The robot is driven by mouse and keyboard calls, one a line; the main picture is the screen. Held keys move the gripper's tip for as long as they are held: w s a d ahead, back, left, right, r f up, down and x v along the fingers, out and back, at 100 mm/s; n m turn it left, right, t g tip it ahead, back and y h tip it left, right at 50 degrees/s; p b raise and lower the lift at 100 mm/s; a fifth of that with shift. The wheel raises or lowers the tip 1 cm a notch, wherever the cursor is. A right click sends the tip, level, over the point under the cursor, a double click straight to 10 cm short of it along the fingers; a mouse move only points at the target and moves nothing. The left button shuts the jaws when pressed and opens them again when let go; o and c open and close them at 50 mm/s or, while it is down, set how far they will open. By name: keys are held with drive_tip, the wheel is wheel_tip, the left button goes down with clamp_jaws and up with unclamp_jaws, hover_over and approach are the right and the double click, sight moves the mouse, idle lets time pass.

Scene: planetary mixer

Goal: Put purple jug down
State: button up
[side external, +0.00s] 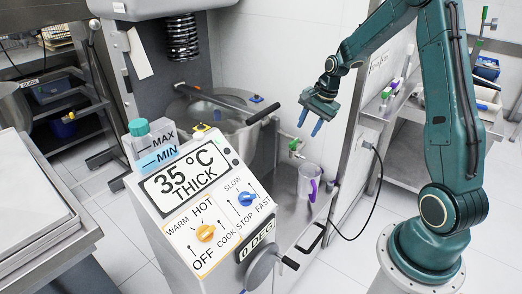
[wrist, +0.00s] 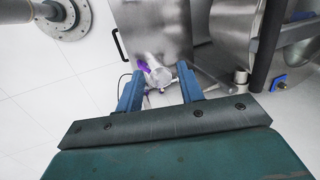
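The jug (side external: 307,181), clear and greyish with a purple handle, stands upright on a steel surface to the right of the mixer bowl in the side view. The wrist view shows the jug (wrist: 158,74) beyond and between my fingertips, its purple handle on the left. My gripper (side external: 310,121) is open and empty, raised well above the jug and apart from it. Its two blue fingers are spread in the wrist view (wrist: 160,88).
The mixer bowl (side external: 225,120) with a dark-gripped lever (side external: 263,107) is left of my gripper. A green-handled tap (side external: 295,146) sits just above the jug. The control panel (side external: 200,200) stands in front. A shelf rack (side external: 405,110) is at right.

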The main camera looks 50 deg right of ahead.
drive_tip(key=s+a+r+n+t+h, duration=0.1)
drive_tip(key=s+a+r+n, duration=0.55)
drive_tip(key=a+r, duration=0.2)
drive_tip(key=s+a+r+n, duration=0.6)
drive_tip(key=s+a+r, duration=0.15)
drive_tip(key=a, duration=0.25)
drive_tip(key=s+a+r+n+t, duration=0.1)
drive_tip(key=s+a+n, duration=0.2)
drive_tip(key=s+n, duration=0.2)
drive_tip(key=s, duration=0.3)
drive_tip(key=shift+a, duration=0.2)
